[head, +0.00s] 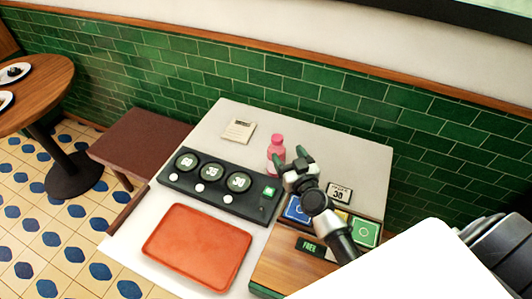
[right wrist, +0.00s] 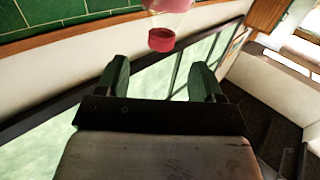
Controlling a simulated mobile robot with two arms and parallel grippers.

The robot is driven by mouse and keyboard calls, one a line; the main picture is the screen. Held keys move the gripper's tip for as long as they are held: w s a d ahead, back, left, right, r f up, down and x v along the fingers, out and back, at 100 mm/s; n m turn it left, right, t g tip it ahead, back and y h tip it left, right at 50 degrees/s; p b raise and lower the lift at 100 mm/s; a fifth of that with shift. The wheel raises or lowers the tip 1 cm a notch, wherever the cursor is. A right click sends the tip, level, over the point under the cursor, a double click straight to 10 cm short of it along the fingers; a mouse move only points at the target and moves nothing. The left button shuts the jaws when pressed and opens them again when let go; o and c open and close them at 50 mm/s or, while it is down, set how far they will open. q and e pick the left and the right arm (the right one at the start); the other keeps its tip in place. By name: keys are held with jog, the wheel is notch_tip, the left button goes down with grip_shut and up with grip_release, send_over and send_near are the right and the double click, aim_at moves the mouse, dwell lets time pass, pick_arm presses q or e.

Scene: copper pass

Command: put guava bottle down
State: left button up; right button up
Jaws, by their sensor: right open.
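The guava bottle, a pink bottle (head: 276,155) with a darker pink cap, stands upright behind the black dial panel in the head view. My right gripper (head: 291,162) is just to the right of it, with its fingers spread. In the right wrist view the bottle's cap (right wrist: 161,40) and part of its pink body show beyond the open fingers (right wrist: 159,72), with nothing between them. The bottle's base is partly hidden in the head view. My left gripper is not in view.
The black panel (head: 222,204) has three round dials and a lit green button. A red-orange tray (head: 197,249) lies in front of it. A paper card (head: 239,131) lies behind. Blue and green squares (head: 365,233) and a "30" sign (head: 339,193) are at the right. Green tiled wall (head: 240,70) stands behind.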

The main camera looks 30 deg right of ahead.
aim_at(275, 136)
jog(key=shift+w+a+f, duration=0.1)
jog(key=shift+w+f, duration=0.1)
jog(key=w, duration=0.1)
jog(key=w+r, duration=0.1)
jog(key=w, duration=0.3)
jog(key=w+f+b, duration=0.1)
jog(key=w, duration=0.1)
jog(key=shift+d, duration=0.25)
jog(key=shift+w, duration=1.1)
jog(key=shift+s, duration=0.1)
jog(key=shift+r, duration=0.1)
jog(key=shift+c, duration=0.9)
jog(key=c, duration=1)
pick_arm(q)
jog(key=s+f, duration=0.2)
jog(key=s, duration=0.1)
pick_arm(e)
grip_shut()
